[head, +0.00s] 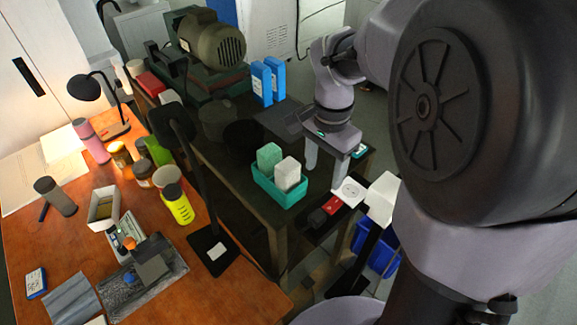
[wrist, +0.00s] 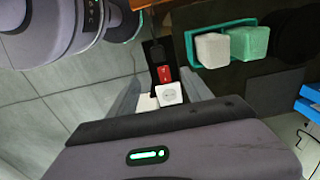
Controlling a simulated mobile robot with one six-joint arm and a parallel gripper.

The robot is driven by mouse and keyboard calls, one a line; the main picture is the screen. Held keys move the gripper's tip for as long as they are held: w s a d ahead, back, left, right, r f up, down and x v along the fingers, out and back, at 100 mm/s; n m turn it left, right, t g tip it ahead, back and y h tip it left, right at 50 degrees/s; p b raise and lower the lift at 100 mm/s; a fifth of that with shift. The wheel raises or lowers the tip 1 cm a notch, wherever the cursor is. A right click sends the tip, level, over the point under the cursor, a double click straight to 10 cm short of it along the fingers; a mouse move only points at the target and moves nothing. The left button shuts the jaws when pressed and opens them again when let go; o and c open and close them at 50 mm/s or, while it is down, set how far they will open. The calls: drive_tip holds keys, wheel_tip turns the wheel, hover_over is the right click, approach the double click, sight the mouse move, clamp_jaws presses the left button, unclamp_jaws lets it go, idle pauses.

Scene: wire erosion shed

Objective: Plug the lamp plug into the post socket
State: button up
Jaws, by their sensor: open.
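My gripper (head: 326,160) is open and points down near the front right corner of the dark bench. Its two fingers also show in the wrist view (wrist: 162,82), apart, with nothing clearly held between them. A white square socket plate with a round face (head: 350,192) sits close to the fingertips, and it also shows in the wrist view (wrist: 169,94). A red piece (head: 331,205) and a black piece (head: 316,217) lie in line with it on a dark strip. I cannot tell whether the black piece is the lamp plug.
A teal tray (head: 279,196) with a green and a white block stands left of my gripper. A white box-like piece (head: 383,195) is to the right. Two lamps (head: 85,88) (head: 175,130) and several bottles crowd the orange table (head: 232,287). A motor (head: 212,42) stands behind.

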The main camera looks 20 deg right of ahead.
drive_tip(key=b, duration=0.5)
hover_over(318, 215)
drive_tip(key=f, duration=1.2)
drive_tip(key=shift+w+f, duration=0.15)
drive_tip(key=shift+w, duration=0.2)
drive_tip(key=f, duration=0.1)
drive_tip(key=f+b, duration=0.1)
drive_tip(key=f, duration=0.1)
drive_tip(key=f+b, duration=0.1)
drive_tip(key=shift+s+f, duration=0.2)
drive_tip(key=shift+s, duration=0.15)
drive_tip(key=shift+f+b, duration=0.3)
drive_tip(key=shift+f, duration=0.1)
clamp_jaws()
